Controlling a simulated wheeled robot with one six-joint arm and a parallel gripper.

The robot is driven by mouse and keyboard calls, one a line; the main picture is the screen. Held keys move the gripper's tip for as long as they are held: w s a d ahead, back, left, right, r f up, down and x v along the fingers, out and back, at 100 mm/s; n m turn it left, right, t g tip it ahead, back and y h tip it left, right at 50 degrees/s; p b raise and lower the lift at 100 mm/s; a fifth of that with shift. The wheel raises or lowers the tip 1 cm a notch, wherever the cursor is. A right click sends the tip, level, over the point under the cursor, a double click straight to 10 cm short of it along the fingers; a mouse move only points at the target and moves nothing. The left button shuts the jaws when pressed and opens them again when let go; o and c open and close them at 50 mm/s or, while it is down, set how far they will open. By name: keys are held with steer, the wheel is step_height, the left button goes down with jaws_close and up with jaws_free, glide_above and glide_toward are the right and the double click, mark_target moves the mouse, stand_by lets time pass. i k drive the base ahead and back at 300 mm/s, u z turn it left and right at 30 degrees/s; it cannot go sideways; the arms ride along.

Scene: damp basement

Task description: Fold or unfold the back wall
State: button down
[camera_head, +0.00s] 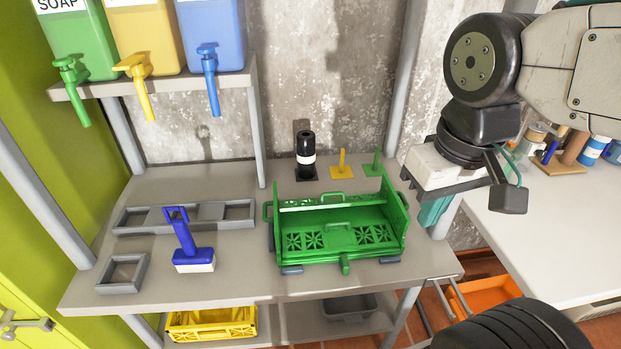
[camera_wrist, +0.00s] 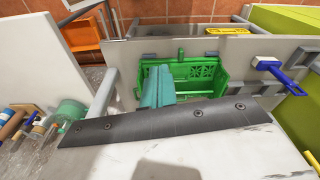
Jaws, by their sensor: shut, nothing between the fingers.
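A green folding crate (camera_head: 333,250) sits on the grey bench, with a wall standing up on its right side. A low strip with a handle runs along its back edge. A panel with cross-lattice windows shows inside, facing up towards the camera. I cannot tell for certain which wall this panel is. The crate (camera_wrist: 221,88) also shows in the wrist view, partly hidden by my fingers. My gripper (camera_head: 430,212) is shut and empty, with teal fingers, just right of the crate's right wall in the head view. The fingers (camera_wrist: 157,88) show in front of the crate in the wrist view.
A black bottle (camera_head: 306,155), a yellow stand (camera_head: 341,168) and a green stand (camera_head: 373,166) are behind the crate. A blue-handled tool (camera_head: 187,245) and grey trays (camera_head: 240,217) are left. Soap dispensers (camera_head: 212,35) hang above left. A white table (camera_head: 540,220) is right.

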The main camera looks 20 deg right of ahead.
mark_target(343, 201)
steer(key=k, duration=1.2)
steer(key=u, duration=0.6)
steer(key=i, duration=1.3)
steer(key=z, duration=0.45)
